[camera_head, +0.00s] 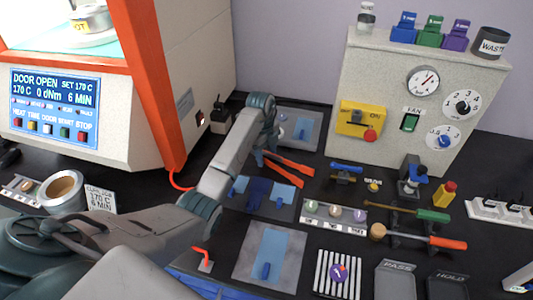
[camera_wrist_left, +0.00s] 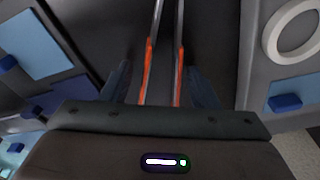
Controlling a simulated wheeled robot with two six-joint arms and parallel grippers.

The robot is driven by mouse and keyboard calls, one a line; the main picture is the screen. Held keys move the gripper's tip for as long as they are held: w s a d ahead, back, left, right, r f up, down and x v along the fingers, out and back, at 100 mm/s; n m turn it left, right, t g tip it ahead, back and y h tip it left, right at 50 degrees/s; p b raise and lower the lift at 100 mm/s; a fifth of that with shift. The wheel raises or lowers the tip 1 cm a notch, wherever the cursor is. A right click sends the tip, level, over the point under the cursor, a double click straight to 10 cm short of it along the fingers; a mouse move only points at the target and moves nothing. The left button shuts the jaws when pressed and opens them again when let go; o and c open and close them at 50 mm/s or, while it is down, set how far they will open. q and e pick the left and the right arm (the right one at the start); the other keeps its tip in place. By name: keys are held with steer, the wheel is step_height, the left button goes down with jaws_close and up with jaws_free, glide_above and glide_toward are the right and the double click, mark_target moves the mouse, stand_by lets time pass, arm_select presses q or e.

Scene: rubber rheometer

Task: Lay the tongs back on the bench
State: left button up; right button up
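The tongs (camera_head: 293,164) have two orange handles and lie at the back middle of the black bench, between grey pads. In the left wrist view the tongs (camera_wrist_left: 149,72) run away from me, orange handles nearest and grey metal arms beyond. My left gripper (camera_head: 261,155) is over the handle end. In the left wrist view its fingers (camera_wrist_left: 160,85) are open, one on each side of the handles, with gaps visible on both sides. The far tips of the tongs are out of that view. My right gripper is not in view.
The rheometer (camera_head: 165,75) stands at the left, and a beige control box (camera_head: 380,85) at the back right. A grey pad (camera_head: 312,118) lies behind the tongs and a blue-patched pad (camera_head: 232,203) in front. A sample tray (camera_head: 335,228) and tool stand holding screwdriver-like tools (camera_head: 425,238) lie to the right.

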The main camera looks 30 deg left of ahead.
arm_select(q)
steer(key=shift+r, duration=0.55)
step_height(320, 180, up, 12)
steer(key=a+p, duration=0.1)
steer(key=p, duration=0.6)
steer(key=shift+a+f, duration=0.2)
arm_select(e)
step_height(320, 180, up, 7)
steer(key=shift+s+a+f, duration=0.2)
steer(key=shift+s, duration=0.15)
arm_select(q)
steer(key=shift+w, duration=0.1)
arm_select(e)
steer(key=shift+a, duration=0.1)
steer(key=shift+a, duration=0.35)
